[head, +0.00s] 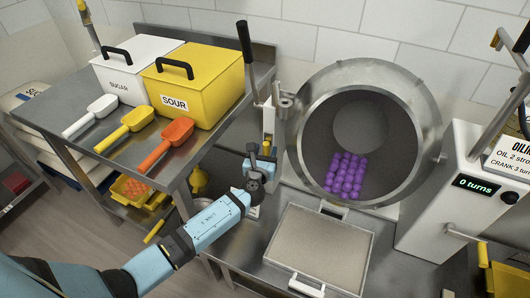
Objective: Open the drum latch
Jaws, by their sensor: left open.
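The drum (432,125) is a round steel vessel, its mouth facing me, with several purple gummies (346,176) at the bottom. At its left rim is a metal bracket (287,101). Beside that, a grey lever with a long black grip (246,50) leans up to the left. A pale upright piece with red and yellow marks (268,125) stands below the lever; I cannot tell which of these parts is the latch. My left gripper (262,163) is open, just below this upright piece and left of the drum. Contact cannot be told. My right gripper is out of view.
A steel table at left holds a white SUGAR bin (128,70), a yellow SOUR bin (205,85) and three scoops. A powder-filled tray (300,284) lies below the drum. A white machine reading "0 turns" (450,215) stands at right.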

